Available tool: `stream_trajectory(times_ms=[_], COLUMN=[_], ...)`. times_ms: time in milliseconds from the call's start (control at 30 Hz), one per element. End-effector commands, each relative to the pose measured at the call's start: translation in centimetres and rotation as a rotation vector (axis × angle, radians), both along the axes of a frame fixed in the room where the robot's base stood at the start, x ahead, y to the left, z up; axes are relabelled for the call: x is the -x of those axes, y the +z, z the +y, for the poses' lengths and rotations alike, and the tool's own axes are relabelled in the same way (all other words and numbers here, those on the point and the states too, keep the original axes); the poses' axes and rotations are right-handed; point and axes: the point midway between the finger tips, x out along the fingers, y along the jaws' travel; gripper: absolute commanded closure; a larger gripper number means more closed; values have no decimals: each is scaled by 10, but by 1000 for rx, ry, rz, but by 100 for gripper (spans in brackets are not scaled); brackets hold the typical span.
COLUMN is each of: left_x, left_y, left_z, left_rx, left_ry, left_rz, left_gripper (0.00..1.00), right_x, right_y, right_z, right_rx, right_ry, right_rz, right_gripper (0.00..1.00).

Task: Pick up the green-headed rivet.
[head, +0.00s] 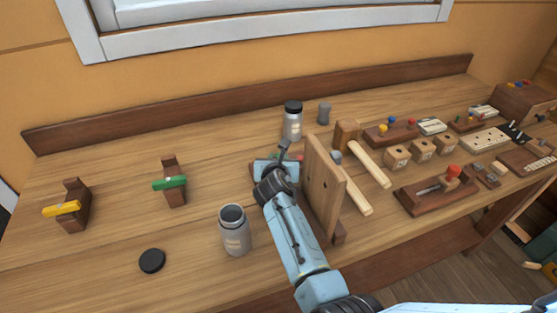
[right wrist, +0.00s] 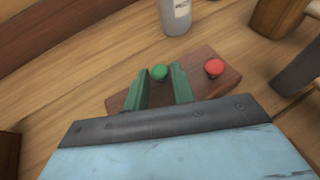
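The green-headed rivet (right wrist: 160,72) stands in a dark wooden block (right wrist: 223,82) in the right wrist view. A red-headed rivet (right wrist: 214,67) stands in the same block to its right. My right gripper (right wrist: 161,84) is open, its two green fingers apart. The green head shows between the fingertips, with a gap on each side; I cannot tell how deep it sits between them. In the head view my right gripper (head: 275,166) is over the bench left of an upright wooden board, and it mostly hides the block. My left gripper is not in view.
The upright wooden board (head: 322,185) stands close to the right of my arm. An open grey jar (head: 236,235) is close on the left, and a lidded jar (head: 292,124) stands behind. Mallets and rivet blocks crowd the right. The left bench is mostly clear.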

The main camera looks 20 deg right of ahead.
Motion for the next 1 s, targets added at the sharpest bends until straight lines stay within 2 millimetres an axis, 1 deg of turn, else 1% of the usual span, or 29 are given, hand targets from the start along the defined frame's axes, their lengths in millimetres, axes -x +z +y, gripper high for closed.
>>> stream_trajectory(times_ms=[167, 233, 367, 400, 767, 867, 1000], left_x=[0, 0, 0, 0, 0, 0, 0], left_y=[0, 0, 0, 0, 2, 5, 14], left_z=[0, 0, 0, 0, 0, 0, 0], left_rx=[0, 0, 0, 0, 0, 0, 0], left_ry=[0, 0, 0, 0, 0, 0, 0], left_rz=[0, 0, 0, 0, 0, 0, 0], left_gripper=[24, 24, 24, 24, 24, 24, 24], right_x=[0, 0, 0, 0, 0, 0, 0], right_y=[1, 1, 1, 0, 3, 10, 29], right_z=[0, 0, 0, 0, 0, -1, -1], right_rx=[0, 0, 0, 0, 0, -1, 1], right_ry=[0, 0, 0, 0, 0, -1, 0], right_rz=[-1, -1, -1, -1, -2, -3, -4], right_gripper=[75, 81, 98, 100, 100, 100, 100])
